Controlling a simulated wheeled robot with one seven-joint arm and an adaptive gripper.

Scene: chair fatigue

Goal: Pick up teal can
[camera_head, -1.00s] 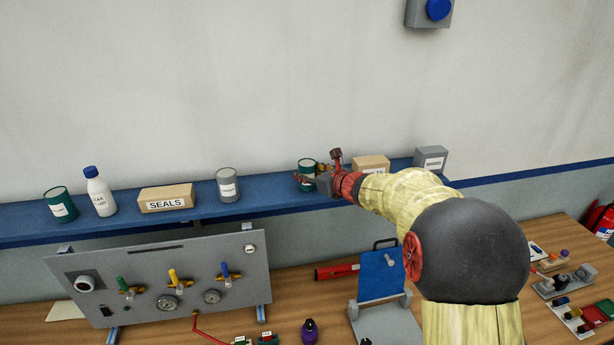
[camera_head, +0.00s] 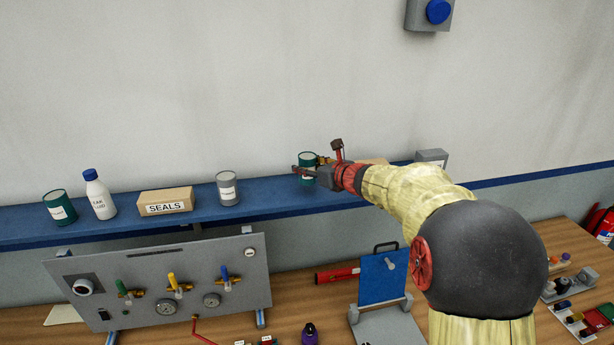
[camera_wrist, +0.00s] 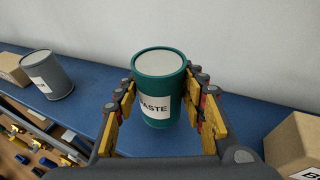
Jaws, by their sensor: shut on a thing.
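A teal can (camera_head: 307,160) with a pale lid is between the fingers of my gripper (camera_head: 303,171), over the blue shelf at mid-picture. In the wrist view the teal can (camera_wrist: 158,88) is roughly upright, with a white label whose readable letters are "ASTE". The yellow-padded fingers of my gripper (camera_wrist: 161,106) are shut on its two sides. The can seems slightly above the shelf, but its underside is hidden. A second teal can (camera_head: 59,207) with a white label stands at the shelf's left end, away from my gripper.
The blue shelf (camera_head: 275,198) also bears a white bottle (camera_head: 99,196), a SEALS box (camera_head: 166,202), a grey can (camera_head: 228,188) and a grey box (camera_head: 432,157). A cardboard box (camera_wrist: 298,145) is close right of my gripper. A gauge panel (camera_head: 200,270) stands below.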

